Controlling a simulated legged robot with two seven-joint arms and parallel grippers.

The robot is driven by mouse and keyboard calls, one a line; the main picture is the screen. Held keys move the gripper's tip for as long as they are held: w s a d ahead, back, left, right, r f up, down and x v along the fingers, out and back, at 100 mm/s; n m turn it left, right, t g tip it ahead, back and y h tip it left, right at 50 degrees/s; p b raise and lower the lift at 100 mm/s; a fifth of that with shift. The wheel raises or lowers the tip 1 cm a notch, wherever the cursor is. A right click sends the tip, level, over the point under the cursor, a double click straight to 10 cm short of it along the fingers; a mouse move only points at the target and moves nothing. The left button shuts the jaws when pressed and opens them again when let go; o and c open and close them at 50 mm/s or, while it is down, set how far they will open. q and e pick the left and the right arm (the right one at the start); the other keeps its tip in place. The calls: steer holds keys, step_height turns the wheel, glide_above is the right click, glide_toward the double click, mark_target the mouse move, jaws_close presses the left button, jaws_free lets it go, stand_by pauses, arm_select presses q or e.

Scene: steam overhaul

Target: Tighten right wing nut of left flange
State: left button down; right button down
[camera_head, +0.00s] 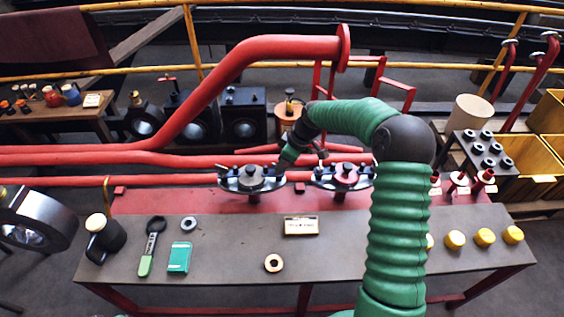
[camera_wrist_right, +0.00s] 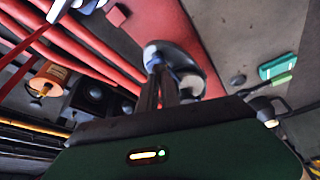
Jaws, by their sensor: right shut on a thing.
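The left flange (camera_head: 252,180) is a dark oval plate with a grey round centre, on the red stand at the back of the bench. My right gripper (camera_head: 284,161) reaches down to its right end, where the right wing nut is. In the right wrist view the dark fingers (camera_wrist_right: 158,88) are shut against the flange (camera_wrist_right: 187,57). They cover the wing nut, so its angle is hidden. The right flange (camera_head: 343,177), with a red centre, is just to the right. My left gripper is not in view.
On the bench (camera_head: 215,262) lie a green-handled wrench (camera_head: 150,246), a teal box (camera_head: 180,257), a brass ring (camera_head: 273,263) and a small label box (camera_head: 300,226). Red pipes (camera_head: 130,157) run behind the flanges. Yellow caps (camera_head: 484,237) stand at the right.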

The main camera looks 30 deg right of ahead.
steer(key=m, duration=0.1)
steer(key=m+p, duration=0.1)
steer(key=shift+a+r+m+t+h+p, duration=0.1)
steer(key=shift+r+m+t+h+p, duration=0.2)
steer(key=shift+h, duration=0.1)
steer(key=m+p, duration=0.1)
steer(key=m+h, duration=0.1)
steer(key=m, duration=0.1)
steer(key=m+p, duration=0.1)
steer(key=shift+a+h+p, duration=0.25)
steer(key=shift+h+p, duration=0.05)
steer(key=shift+h, duration=0.1)
steer(key=m+h+p, duration=0.1)
steer(key=m+p, duration=0.1)
steer(key=m, duration=0.1)
steer(key=shift+w+a+m, duration=0.1)
steer(key=shift+a+m, duration=0.05)
steer(key=shift+m, duration=0.25)
steer(key=shift+a+f+m+h+p, duration=0.1)
steer(key=shift+m+h+p, duration=0.4)
steer(key=shift+m+p, duration=0.7)
steer(key=shift+m, duration=0.3)
steer(key=c, duration=1.6)
jaws_free()
steer(key=shift+f, duration=0.15)
steer(key=shift+o, duration=0.2)
